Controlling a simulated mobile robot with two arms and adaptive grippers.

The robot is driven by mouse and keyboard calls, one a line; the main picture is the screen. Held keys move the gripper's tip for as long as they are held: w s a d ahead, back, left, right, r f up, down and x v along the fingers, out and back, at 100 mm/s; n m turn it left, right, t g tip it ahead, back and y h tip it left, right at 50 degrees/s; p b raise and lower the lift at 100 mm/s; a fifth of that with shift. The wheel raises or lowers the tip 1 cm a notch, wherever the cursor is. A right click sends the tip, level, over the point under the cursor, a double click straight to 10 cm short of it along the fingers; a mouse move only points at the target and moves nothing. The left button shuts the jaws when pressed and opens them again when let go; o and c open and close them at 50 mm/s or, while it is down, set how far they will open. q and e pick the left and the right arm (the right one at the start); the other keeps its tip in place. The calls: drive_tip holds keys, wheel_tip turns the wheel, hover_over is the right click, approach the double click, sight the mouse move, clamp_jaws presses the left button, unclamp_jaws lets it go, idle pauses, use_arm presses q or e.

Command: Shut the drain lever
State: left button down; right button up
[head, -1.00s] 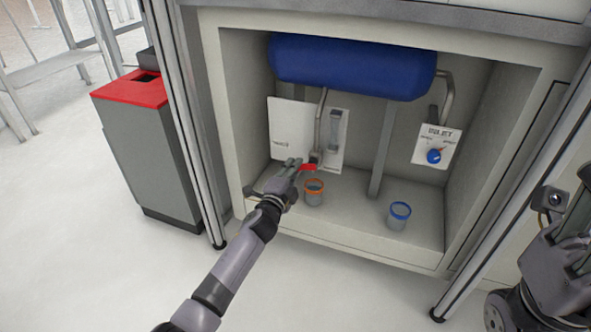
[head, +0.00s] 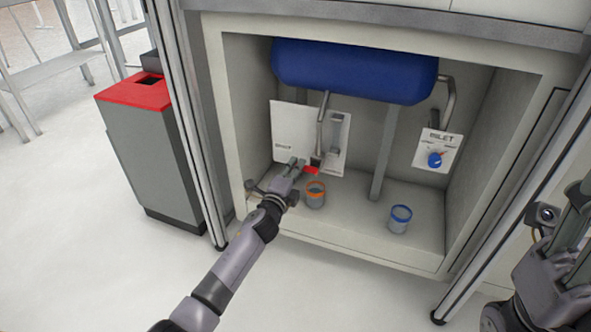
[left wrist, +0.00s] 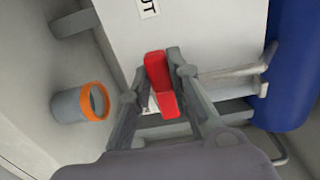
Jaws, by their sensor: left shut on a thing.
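The drain lever (head: 311,170) is a small red handle below the drain pipe (head: 322,125), in front of a white panel inside the cabinet. My left gripper (head: 298,167) reaches in from the left and is shut on the lever. In the left wrist view the red lever (left wrist: 158,80) lies between the two fingers of the left gripper (left wrist: 160,75). Part of the lever and its valve is hidden by the fingers. My right gripper (head: 575,240) shows only in part at the right edge; its fingertips are not clear.
An orange-rimmed cup (head: 316,196) stands just below the lever, close to my left gripper. A blue-rimmed cup (head: 399,220) stands further right on the cabinet floor. A blue tank (head: 350,72) hangs above. An inlet panel with a blue knob (head: 434,160) is at right.

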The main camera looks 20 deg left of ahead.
use_arm(q)
drive_tip(key=c, duration=1.5)
unclamp_jaws()
drive_tip(key=s, duration=1.2)
drive_tip(key=shift+a, duration=0.15)
